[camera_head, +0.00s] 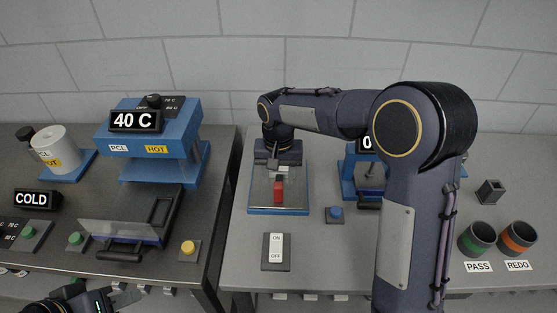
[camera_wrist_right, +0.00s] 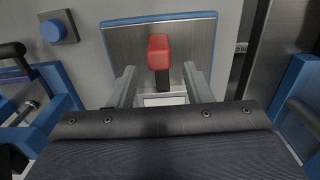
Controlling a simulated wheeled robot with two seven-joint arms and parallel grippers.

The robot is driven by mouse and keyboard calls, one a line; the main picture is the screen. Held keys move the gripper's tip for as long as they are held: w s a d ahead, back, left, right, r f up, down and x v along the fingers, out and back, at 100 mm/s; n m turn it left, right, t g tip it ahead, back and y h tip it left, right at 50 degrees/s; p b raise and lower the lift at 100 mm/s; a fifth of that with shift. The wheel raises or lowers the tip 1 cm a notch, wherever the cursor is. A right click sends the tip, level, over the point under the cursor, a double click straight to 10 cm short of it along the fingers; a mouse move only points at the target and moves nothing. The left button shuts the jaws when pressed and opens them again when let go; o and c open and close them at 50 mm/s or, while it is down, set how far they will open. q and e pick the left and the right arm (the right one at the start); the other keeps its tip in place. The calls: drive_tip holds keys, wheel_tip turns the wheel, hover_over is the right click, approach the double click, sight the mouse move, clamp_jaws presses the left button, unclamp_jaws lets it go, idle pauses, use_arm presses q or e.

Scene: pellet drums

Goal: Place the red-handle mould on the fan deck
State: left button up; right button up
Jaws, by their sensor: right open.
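The red-handle mould shows its red grip (camera_head: 279,190) over the blue-edged steel fan deck (camera_head: 262,200) in the head view. In the right wrist view its red handle (camera_wrist_right: 158,50) has a dark stem leading to a pale block (camera_wrist_right: 165,100), and the deck plate (camera_wrist_right: 120,45) lies beneath. My right gripper (camera_wrist_right: 160,80) is open, one finger on each side of the stem with visible gaps. The right gripper's body hides part of the mould, so its contact with the deck is unclear. My left gripper (camera_head: 124,295) is at the lower left, cut by the frame edge.
A blue button (camera_head: 335,213) and an ON/OFF switch (camera_head: 276,250) are near the deck. A blue press (camera_head: 150,140) reading 40 C and a dark hinged tray (camera_head: 130,220) stand left. PASS (camera_head: 477,238) and REDO (camera_head: 517,237) cups stand right.

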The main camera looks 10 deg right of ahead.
wheel_tip(320, 180, up, 7)
drive_tip(key=shift+r, duration=0.1)
drive_tip(key=s+d+r+t+y, duration=0.1)
drive_tip(key=s+d, duration=0.2)
drive_tip(key=s, duration=0.3)
drive_tip(key=s+d+r+n+t+y, duration=0.1)
drive_tip(key=s+d+y, duration=0.15)
drive_tip(key=s, duration=0.45)
drive_tip(key=s+d+r+t, duration=0.1)
drive_tip(key=s+d+t, duration=0.15)
drive_tip(key=s, duration=0.35)
drive_tip(key=s+f+t, duration=0.1)
drive_tip(key=s+f, duration=0.3)
drive_tip(key=s, duration=0.4)
drive_tip(key=shift+a+n, duration=0.3)
